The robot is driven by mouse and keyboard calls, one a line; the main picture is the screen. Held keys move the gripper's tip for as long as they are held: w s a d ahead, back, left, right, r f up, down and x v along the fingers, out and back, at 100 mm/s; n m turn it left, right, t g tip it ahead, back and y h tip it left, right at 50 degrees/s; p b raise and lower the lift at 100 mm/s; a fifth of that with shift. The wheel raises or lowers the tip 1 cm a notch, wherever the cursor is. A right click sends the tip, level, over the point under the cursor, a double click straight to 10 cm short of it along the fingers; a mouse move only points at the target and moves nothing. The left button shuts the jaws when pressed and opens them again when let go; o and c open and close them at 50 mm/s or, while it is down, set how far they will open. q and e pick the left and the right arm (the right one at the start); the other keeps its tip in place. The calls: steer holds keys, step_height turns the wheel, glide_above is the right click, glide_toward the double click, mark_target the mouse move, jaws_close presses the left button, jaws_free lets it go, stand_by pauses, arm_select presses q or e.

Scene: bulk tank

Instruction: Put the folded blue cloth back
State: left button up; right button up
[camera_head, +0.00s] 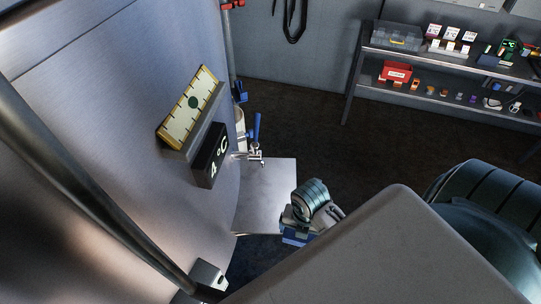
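A small blue piece (296,238), which looks like the folded blue cloth, shows at the near right corner of a square metal shelf (264,190). My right gripper (298,226) is at this blue piece, with its wrist above. The arm hides most of the fingers, so I cannot tell if they grip the cloth or only lie over it. My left gripper is not in view.
The steel tank wall (130,110) fills the left, with a yellow-edged gauge (188,108) and a 4 °C display (206,155). A tap with a blue handle (257,128) is above the shelf. A stocked rack (440,70) stands at the back right. The floor between is clear.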

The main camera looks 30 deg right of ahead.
steer(key=p, duration=0.4)
glide_above(273, 207)
steer(key=s, duration=0.1)
steer(key=shift+s+f, duration=0.1)
steer(key=shift+f, duration=0.45)
steer(key=shift+w+p, duration=0.35)
steer(key=shift+w, duration=0.2)
step_height(273, 207, down, 4)
steer(key=shift+r+p, duration=0.15)
steer(key=shift+p, duration=0.55)
steer(key=o, duration=0.6)
